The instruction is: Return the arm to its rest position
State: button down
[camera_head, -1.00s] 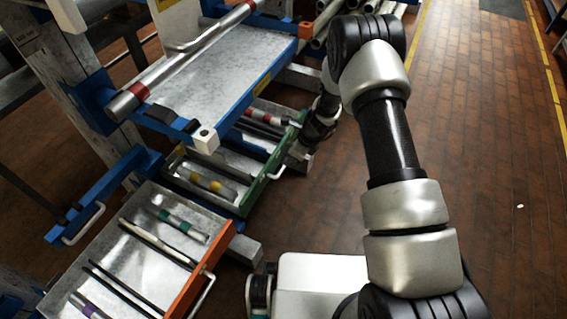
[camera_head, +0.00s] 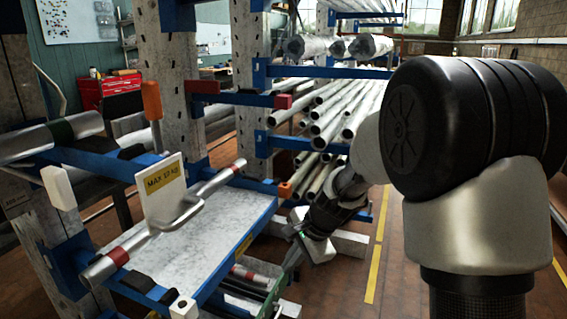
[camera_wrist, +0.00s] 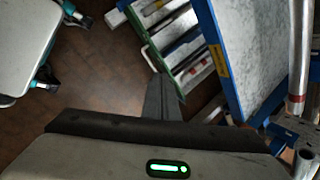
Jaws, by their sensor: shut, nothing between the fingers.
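My arm runs down the right side of the head view, its black and silver joints large and close. It bends away to my gripper (camera_head: 288,265), which is beside the front right corner of the rack's grey shelf, above the open drawers. In the wrist view the dark fingers of my gripper (camera_wrist: 163,90) are together with nothing held. They point toward the floor and the green-edged drawer (camera_wrist: 158,50). The fingertips are small in the head view.
Metal pipes (camera_head: 325,120) lie on racks behind. A red toolbox (camera_head: 105,92) stands at the back left. Brown floor with yellow lines (camera_head: 375,262) is open between rack and arm.

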jog(key=s+d+r+n+t+h, duration=0.1)
jog(key=s+d+r+n, duration=0.2)
jog(key=s+r, duration=0.35)
jog(key=s+d+r+n, duration=0.3)
jog(key=s+r+n, duration=0.1)
jog(key=s+r, duration=0.25)
jog(key=s+d+r+n+t+h, duration=0.25)
jog(key=s+d+n, duration=0.3)
jog(key=s, duration=0.55)
notch_tip(320, 180, up, 22)
jog(key=s+p, duration=0.1)
jog(key=p, duration=2)
jog(key=shift+d+r+g+p, duration=0.15)
jog(key=shift+d+g+p, duration=0.25)
jog(key=shift+g, duration=0.05)
jog(key=shift+a+h, duration=0.1)
jog(key=shift+h, duration=0.15)
